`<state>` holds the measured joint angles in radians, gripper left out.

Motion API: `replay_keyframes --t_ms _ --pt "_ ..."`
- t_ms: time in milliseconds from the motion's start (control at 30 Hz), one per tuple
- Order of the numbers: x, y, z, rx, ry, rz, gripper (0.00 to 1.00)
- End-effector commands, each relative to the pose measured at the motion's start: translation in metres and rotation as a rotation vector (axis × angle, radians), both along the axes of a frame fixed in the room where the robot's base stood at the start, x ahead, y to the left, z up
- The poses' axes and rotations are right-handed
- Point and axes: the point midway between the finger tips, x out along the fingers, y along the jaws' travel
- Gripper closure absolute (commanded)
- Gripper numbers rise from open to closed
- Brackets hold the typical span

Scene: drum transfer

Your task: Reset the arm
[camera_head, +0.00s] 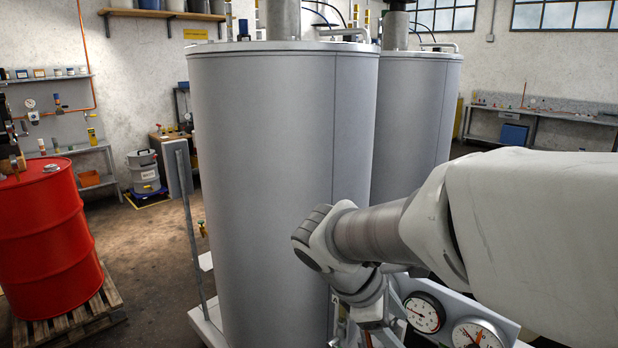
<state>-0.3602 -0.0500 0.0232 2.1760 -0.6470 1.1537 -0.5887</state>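My arm (380,230) reaches in from the right edge of the head view. It bends down at the wrist (352,285) in front of a tall grey tank (270,170). The lower end of the arm runs down to the bottom edge, close to a panel with round gauges. My gripper's fingers do not show, so whether it is open or shut is hidden. I cannot tell whether the wrist touches the tank.
Two pressure gauges (424,313) sit below my arm. A second grey tank (415,120) stands behind the first. A red drum (42,235) stands on a wooden pallet (75,325) at the left. Bare floor (150,250) lies between drum and tank. A workbench (545,125) stands far right.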

Motion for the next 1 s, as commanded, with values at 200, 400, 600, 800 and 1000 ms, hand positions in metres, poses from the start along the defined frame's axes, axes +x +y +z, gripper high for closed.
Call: replay_keyframes --t_ms 200,400,600,800,1000 --pt "-0.042 -0.013 0.013 0.255 -0.185 -0.317 0.34" --pt "-0.074 -0.014 0.022 0.487 -0.351 -0.607 0.34" --pt "-0.098 -0.009 0.031 0.712 -0.503 -0.876 0.34" --pt "-0.109 -0.004 0.037 0.858 -0.595 -1.041 0.34" --pt "-0.111 -0.003 0.038 0.897 -0.616 -1.086 0.34"
